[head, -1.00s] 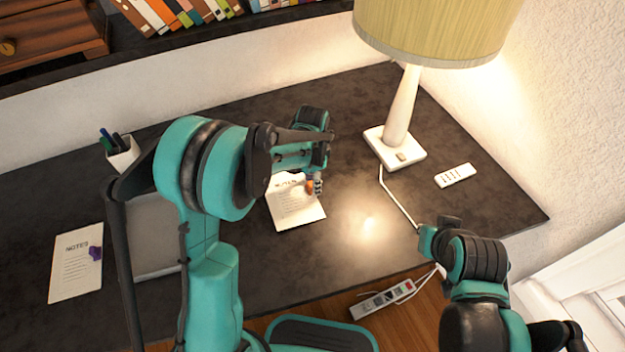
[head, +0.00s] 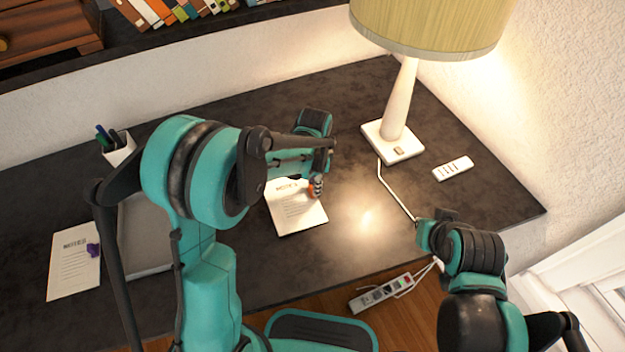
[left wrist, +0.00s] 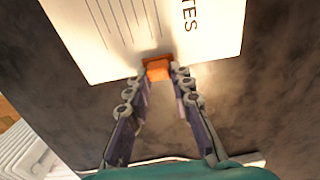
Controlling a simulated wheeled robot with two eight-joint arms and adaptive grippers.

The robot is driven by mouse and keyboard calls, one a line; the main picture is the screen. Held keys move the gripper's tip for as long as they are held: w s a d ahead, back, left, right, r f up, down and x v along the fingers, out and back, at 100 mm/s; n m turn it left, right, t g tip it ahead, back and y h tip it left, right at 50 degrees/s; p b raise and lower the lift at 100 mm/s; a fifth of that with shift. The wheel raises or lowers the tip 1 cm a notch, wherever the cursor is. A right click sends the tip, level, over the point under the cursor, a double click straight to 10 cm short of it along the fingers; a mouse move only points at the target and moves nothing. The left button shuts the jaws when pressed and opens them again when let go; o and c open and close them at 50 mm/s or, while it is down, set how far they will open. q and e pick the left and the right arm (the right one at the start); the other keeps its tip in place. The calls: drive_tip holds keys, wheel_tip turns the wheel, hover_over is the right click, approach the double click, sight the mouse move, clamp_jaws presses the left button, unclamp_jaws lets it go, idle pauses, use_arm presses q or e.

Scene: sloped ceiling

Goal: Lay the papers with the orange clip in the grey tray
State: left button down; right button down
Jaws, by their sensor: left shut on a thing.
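The papers with the orange clip (head: 292,212) are a white "NOTES" sheet at the middle of the dark desk. My left gripper (head: 316,186) is at their upper right edge. In the left wrist view its two fingers (left wrist: 160,84) are on either side of the orange clip (left wrist: 157,69), shut on it at the sheet's edge. In the head view the fingers partly cover the clip. The grey tray (head: 146,245) lies to the left, partly hidden behind my left arm. My right arm shows at the lower right, but its gripper fingers are not visible.
Other papers with a purple clip (head: 73,264) lie left of the tray. A pen cup (head: 120,152) stands behind it. A lamp (head: 396,135) with a cord and a white remote (head: 453,168) are at the right. A power strip (head: 381,292) lies below the desk's front edge.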

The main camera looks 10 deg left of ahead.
sight(319, 202)
use_arm(q)
drive_tip(key=shift+s+d, duration=0.5)
drive_tip(key=shift+s, duration=0.3)
drive_tip(key=shift+s+d, duration=0.45)
drive_tip(key=shift+s, duration=0.3)
drive_tip(key=c, duration=1.3)
unclamp_jaws()
drive_tip(key=shift+o, duration=0.2)
wheel_tip(319, 202, up, 12)
drive_tip(key=s+a+r+n+t, duration=0.2)
drive_tip(key=s+a+n+t, duration=0.5)
drive_tip(key=s+a+n, duration=0.4)
drive_tip(key=shift+s+r+n, duration=0.35)
drive_tip(key=shift+s+n, duration=0.05)
drive_tip(key=shift+s, duration=0.6)
